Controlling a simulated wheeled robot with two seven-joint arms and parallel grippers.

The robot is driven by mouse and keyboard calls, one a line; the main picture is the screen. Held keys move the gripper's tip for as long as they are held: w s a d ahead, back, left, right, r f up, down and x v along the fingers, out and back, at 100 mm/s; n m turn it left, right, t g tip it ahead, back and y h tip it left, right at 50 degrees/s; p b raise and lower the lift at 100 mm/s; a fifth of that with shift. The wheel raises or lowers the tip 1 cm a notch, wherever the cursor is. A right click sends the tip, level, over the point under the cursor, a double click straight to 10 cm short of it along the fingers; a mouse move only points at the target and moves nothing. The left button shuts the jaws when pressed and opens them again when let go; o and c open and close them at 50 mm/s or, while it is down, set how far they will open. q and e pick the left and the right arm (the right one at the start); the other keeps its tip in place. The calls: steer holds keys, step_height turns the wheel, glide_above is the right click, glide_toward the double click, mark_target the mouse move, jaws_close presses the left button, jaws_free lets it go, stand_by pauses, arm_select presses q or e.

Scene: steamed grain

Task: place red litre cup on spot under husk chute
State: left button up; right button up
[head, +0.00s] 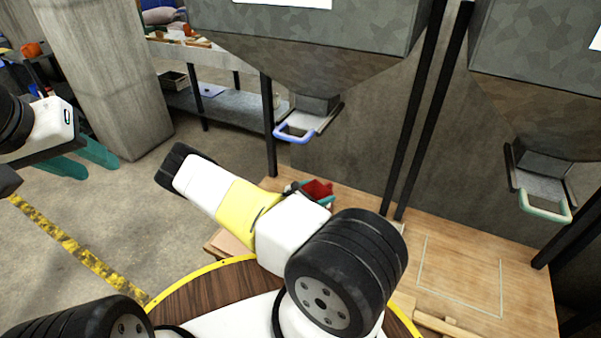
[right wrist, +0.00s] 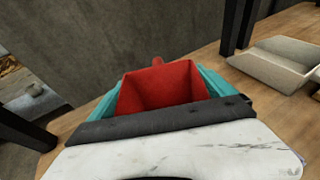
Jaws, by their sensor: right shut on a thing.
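The red litre cup (head: 319,188) is at the left end of the wooden bench (head: 375,232), below and slightly right of the blue-handled chute (head: 309,113). My right gripper (head: 312,190) is shut on it, largely hidden behind my arm. The right wrist view shows the open-topped cup (right wrist: 160,88) between teal fingers (right wrist: 158,95). I cannot tell whether its base touches the bench. Another chute (head: 543,180) with a pale green handle hangs at right. I cannot tell which is the husk chute. My left gripper (head: 84,160) is open and empty at far left.
A pale outlined rectangle (head: 501,290) marks clear bench at right. A pale tray-like object (right wrist: 283,62) lies right of the cup in the right wrist view. A concrete pillar (head: 95,75) stands at left.

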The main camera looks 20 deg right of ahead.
steer(key=o, duration=1.7)
steer(key=shift+f, duration=0.1)
steer(key=shift+a+r, duration=0.2)
steer(key=v, duration=1.1)
steer(key=shift+a, duration=0.25)
steer(key=shift+s+r, duration=0.1)
steer(key=shift+s, duration=0.05)
